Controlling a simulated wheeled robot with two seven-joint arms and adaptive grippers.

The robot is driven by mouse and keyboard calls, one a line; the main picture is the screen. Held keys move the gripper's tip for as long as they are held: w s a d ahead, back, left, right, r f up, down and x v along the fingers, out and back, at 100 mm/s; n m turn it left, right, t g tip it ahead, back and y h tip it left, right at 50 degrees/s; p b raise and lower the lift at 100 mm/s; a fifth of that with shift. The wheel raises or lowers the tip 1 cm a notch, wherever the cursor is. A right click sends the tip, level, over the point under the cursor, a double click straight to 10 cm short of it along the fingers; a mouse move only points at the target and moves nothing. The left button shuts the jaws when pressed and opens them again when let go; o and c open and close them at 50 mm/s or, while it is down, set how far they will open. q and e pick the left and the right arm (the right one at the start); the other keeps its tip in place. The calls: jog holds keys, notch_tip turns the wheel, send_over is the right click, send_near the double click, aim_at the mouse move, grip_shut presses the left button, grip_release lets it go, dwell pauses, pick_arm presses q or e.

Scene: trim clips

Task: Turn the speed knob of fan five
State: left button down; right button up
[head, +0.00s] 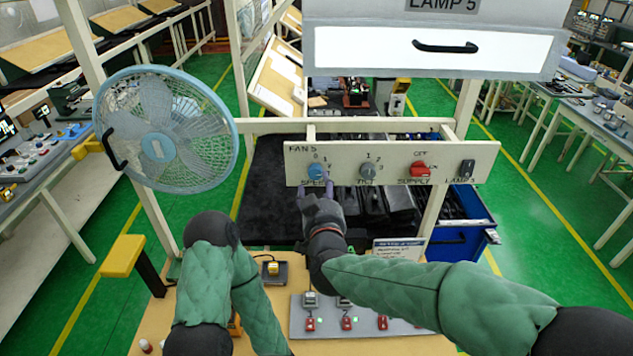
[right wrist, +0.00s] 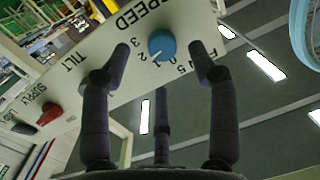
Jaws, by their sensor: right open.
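The fan five panel (head: 393,150) is a pale board marked FAN 5. Its blue SPEED knob (head: 316,172) is at the left end, and it also shows in the right wrist view (right wrist: 162,43). The knob's white mark points toward the printed numbers, near 1 and 2; I cannot tell exactly which. My right gripper (head: 315,190) is open just in front of the knob. In the right wrist view its fingers (right wrist: 160,54) stand on either side of the knob, with visible gaps. My left arm is folded at lower left; its gripper is hidden.
A grey TILT knob (head: 366,170), a red SUPPLY switch (head: 420,169) and a dark lamp switch (head: 467,169) are right of the speed knob. The blue fan (head: 165,130) stands left. A white drawer (head: 432,48) hangs above. Several red switches stand on the bench below.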

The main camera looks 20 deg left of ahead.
jog(key=v, duration=0.7)
jog(key=shift+f, duration=0.15)
